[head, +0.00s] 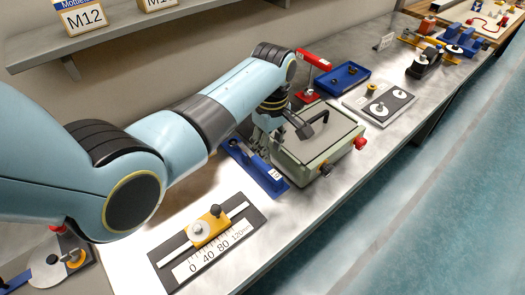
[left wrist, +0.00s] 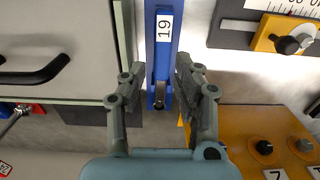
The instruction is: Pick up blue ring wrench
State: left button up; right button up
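A long blue piece with a white "19" label (left wrist: 164,50) runs down the middle of the left wrist view, with a dark metal part in its lower end. It fits the blue ring wrench, but I cannot tell whether the blue is the wrench itself or its holder. In the head view the blue piece (head: 268,180) lies beside the grey-green box, its far end partly hidden by my arm. My left gripper (left wrist: 158,82) is open, its two fingers apart on either side of the lower end of the blue piece. My right gripper is not in view.
A slider scale with an orange block (head: 207,226) lies in front. A red clamp (head: 314,62), blue tray (head: 345,76) and knob plate (head: 379,104) stand farther along the bench. A shelf is at upper left.

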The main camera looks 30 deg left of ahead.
aim_at(269, 169)
pick_arm(q)
jog(key=f, duration=0.3)
jog(key=shift+s+d, duration=0.2)
jog(key=shift+s, duration=0.2)
jog(key=shift+w+f+b, duration=0.1)
jog(key=shift+f+b, duration=0.15)
jog(key=shift+b, duration=0.1)
jog(key=shift+w+a+f, duration=0.1)
jog(key=shift+f, duration=0.2)
notch_tip(269, 169, down, 4)
jog(key=b, duration=0.5)
jog(key=shift+f, duration=0.2)
jog(key=shift+f+b, duration=0.25)
jog(key=shift+b, duration=0.15)
jog(key=shift+r, duration=0.15)
grip_shut()
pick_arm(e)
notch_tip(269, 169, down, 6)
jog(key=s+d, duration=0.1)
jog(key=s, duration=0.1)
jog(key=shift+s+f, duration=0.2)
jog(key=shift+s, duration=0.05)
